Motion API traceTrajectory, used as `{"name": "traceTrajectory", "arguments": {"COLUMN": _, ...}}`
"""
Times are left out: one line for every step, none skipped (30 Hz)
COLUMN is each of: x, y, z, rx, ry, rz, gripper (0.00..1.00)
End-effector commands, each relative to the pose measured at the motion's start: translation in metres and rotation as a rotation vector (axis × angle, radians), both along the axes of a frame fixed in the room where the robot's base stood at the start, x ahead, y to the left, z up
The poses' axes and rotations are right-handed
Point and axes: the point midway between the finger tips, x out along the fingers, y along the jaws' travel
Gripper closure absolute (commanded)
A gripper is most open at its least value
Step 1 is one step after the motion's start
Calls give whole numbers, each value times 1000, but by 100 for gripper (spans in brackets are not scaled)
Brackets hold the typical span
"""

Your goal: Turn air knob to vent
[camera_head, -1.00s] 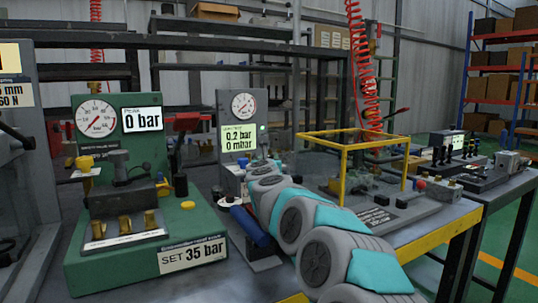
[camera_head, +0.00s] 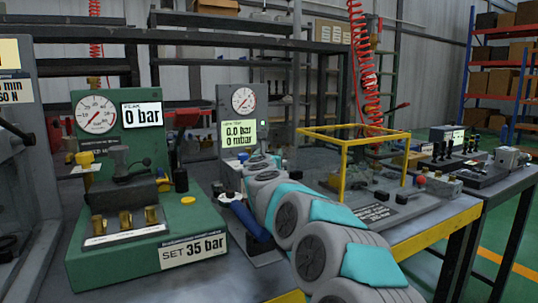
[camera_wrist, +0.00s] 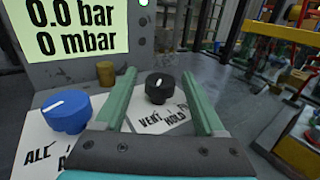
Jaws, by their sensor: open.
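A black knob (camera_wrist: 158,90) with a short white mark stands on a white plate (camera_wrist: 170,124) printed VENT and HOLD in the wrist view. My gripper (camera_wrist: 159,76) is open, with one green finger on each side of this knob and visible gaps between. I cannot tell exactly which word the mark points to. A blue knob (camera_wrist: 66,111) with a white mark stands to the left, outside the fingers. The grey panel's display (camera_head: 239,134) reads 0.0 bar and 0 mbar. In the head view my arm hides the black knob.
A green test stand (camera_head: 125,180) reading 0 bar stands at the left. A blue cylinder (camera_head: 246,221) lies left of my arm. A yellow frame (camera_head: 345,165) stands to the right. A small brass cylinder (camera_wrist: 106,73) stands behind the knobs.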

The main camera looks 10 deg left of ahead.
Motion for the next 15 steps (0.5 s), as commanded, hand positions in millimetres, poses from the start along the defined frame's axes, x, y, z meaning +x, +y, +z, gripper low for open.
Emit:
{"name": "traceTrajectory", "arguments": {"x": 0, "y": 0, "z": 0, "rx": 0, "ry": 0, "rz": 0, "gripper": 29}}
{"name": "traceTrajectory", "arguments": {"x": 0, "y": 0, "z": 0, "rx": 0, "ry": 0, "rz": 0, "gripper": 29}}
{"name": "traceTrajectory", "arguments": {"x": -1, "y": 0, "z": 0, "rx": 0, "ry": 0, "rz": 0, "gripper": 29}}
{"name": "traceTrajectory", "arguments": {"x": -1, "y": 0, "z": 0, "rx": 0, "ry": 0, "rz": 0, "gripper": 29}}
{"name": "traceTrajectory", "arguments": {"x": -2, "y": 0, "z": 0, "rx": 0, "ry": 0, "rz": 0, "gripper": 29}}
{"name": "traceTrajectory", "arguments": {"x": -3, "y": 0, "z": -1, "rx": 0, "ry": 1, "rz": 0, "gripper": 29}}
{"name": "traceTrajectory", "arguments": {"x": -4, "y": 0, "z": -1, "rx": 1, "ry": 1, "rz": 0, "gripper": 29}}
{"name": "traceTrajectory", "arguments": {"x": -5, "y": 0, "z": -1, "rx": 1, "ry": 1, "rz": 0, "gripper": 29}}
{"name": "traceTrajectory", "arguments": {"x": -8, "y": 0, "z": -1, "rx": 1, "ry": 1, "rz": 0, "gripper": 29}}
{"name": "traceTrajectory", "arguments": {"x": -10, "y": -1, "z": -1, "rx": 2, "ry": 0, "rz": 0, "gripper": 29}}
{"name": "traceTrajectory", "arguments": {"x": -12, "y": -1, "z": 0, "rx": 2, "ry": 0, "rz": -1, "gripper": 29}}
{"name": "traceTrajectory", "arguments": {"x": -15, "y": -1, "z": 0, "rx": 2, "ry": -1, "rz": -1, "gripper": 29}}
{"name": "traceTrajectory", "arguments": {"x": -18, "y": -2, "z": 0, "rx": 2, "ry": -2, "rz": -2, "gripper": 29}}
{"name": "traceTrajectory", "arguments": {"x": -21, "y": -2, "z": 0, "rx": 2, "ry": -2, "rz": -1, "gripper": 29}}
{"name": "traceTrajectory", "arguments": {"x": -26, "y": -1, "z": -1, "rx": 2, "ry": -2, "rz": 0, "gripper": 29}}
